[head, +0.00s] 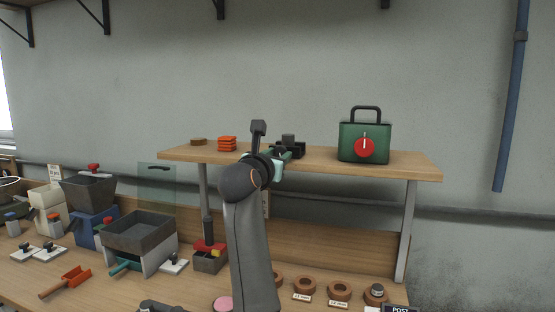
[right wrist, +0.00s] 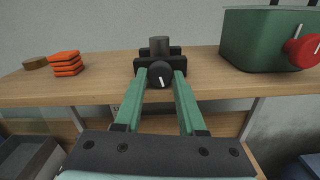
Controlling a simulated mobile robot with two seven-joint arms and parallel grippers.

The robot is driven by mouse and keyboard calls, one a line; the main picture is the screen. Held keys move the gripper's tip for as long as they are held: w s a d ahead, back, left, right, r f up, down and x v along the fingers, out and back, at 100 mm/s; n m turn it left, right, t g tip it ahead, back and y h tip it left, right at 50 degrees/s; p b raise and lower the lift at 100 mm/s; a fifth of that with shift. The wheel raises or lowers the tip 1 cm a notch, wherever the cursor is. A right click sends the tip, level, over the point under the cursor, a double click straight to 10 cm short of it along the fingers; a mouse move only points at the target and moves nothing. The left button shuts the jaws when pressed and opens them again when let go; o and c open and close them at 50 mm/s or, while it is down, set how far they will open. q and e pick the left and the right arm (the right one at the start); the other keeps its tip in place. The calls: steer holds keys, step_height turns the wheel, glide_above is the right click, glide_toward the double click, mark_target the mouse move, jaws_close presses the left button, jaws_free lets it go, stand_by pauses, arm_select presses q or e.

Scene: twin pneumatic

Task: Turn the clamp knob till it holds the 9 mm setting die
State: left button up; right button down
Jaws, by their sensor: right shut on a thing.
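The black clamp (right wrist: 174,52) stands on the raised wooden shelf, and it also shows in the head view (head: 298,149). A dark grey cylinder (right wrist: 159,45), which looks like the setting die, stands upright between its jaws. Whether the jaws press on it I cannot tell. My right gripper (right wrist: 162,77) is shut on the knob, one green finger on each side. In the head view my wrist hides the knob and part of the clamp. My left gripper is not in view.
On the shelf (head: 420,170) are a green box with a red dial (head: 350,143), orange stacked pieces (head: 227,144) and a brown disc (head: 198,142). Below, the bench holds brown rings (head: 303,284), a grey bin (head: 140,232) and a hopper (head: 88,190). The shelf is clear beside the clamp.

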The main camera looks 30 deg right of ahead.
steer(key=shift+m, duration=0.7)
steer(key=c, duration=0.5)
jaws_free()
steer(key=shift+s+a+b, duration=0.25)
steer(key=shift+a+b, duration=0.05)
steer(key=shift+a, duration=0.15)
steer(key=b+v, duration=0.2)
steer(key=v, duration=0.9)
steer(key=shift+s, duration=0.25)
steer(key=shift+a, duration=0.15)
